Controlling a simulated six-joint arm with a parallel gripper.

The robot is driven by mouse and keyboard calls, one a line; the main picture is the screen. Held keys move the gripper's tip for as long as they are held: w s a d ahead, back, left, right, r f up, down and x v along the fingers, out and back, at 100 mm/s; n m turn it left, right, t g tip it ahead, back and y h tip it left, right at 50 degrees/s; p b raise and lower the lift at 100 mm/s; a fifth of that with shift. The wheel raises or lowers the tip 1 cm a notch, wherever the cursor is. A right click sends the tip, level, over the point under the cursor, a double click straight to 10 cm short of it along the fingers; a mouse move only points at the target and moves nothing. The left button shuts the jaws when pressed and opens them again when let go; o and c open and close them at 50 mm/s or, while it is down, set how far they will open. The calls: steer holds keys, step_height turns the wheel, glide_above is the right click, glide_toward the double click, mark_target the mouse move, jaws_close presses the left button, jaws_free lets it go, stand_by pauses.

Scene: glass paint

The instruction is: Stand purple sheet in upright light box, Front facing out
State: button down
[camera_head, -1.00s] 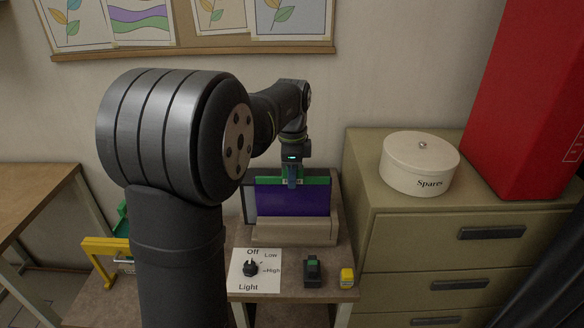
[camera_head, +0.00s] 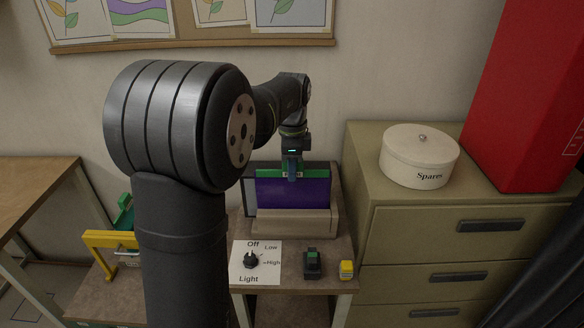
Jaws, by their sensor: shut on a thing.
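The purple sheet (camera_head: 292,191) stands upright at the light box (camera_head: 308,222), with a green strip (camera_head: 264,173) along its top edge. Its lower edge is hidden behind the light box's beige front ledge. I cannot tell whether it rests on the bottom. My gripper (camera_head: 292,174) comes down from above and is shut on the sheet's top edge at the middle. A pale panel strip of the box shows to the left of the sheet. Any Front marking is too small to read.
A light dial (camera_head: 251,261) on a white card, a black-green block (camera_head: 312,263) and a yellow block (camera_head: 346,270) sit in front of the box. A drawer cabinet (camera_head: 400,235) with a white Spares tin (camera_head: 419,158) stands right. A yellow-green frame (camera_head: 108,240) is at left.

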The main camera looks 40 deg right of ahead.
steer(key=shift+w+d+f, duration=0.1)
steer(key=shift+w+d, duration=0.05)
steer(key=c, duration=1.2)
jaws_free()
steer(key=shift+f, duration=0.1)
steer(key=shift+c, duration=0.9)
steer(key=shift+o, duration=0.9)
steer(key=shift+f, duration=0.1)
steer(key=o, duration=0.3)
steer(key=shift+r, duration=0.5)
steer(key=shift+o, duration=0.2)
steer(key=shift+r, duration=3.2)
